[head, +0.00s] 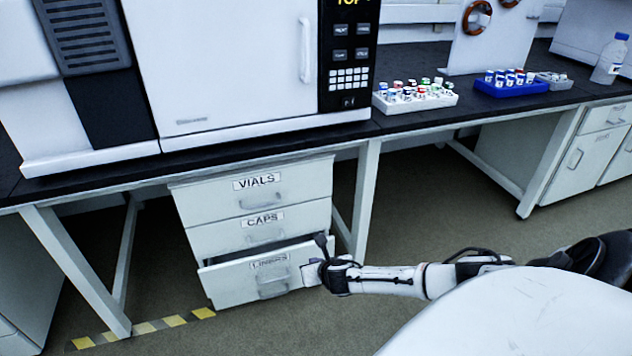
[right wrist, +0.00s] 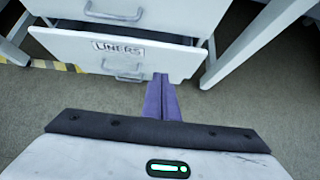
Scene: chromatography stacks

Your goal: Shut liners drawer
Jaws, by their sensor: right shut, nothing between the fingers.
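The liners drawer (head: 240,281) is the lowest of three in the white cabinet under the bench, and it stands partly open. A dark gap shows above its front. Its label reads LINERS and it has a grey handle (head: 272,287). In the right wrist view the drawer front (right wrist: 75,52) fills the upper part. My right gripper (head: 310,270) is at the right end of the drawer front. Its purple fingers (right wrist: 162,98) are shut and empty, with tips at the front's lower right edge; I cannot tell if they touch. My left gripper is not in view.
The VIALS drawer (head: 255,194) and CAPS drawer (head: 262,231) above are shut. A bench leg (head: 366,200) stands right of the cabinet. Vial trays (head: 415,102) and a large white instrument (head: 220,70) stand on the bench. The floor (head: 440,215) to the right is clear.

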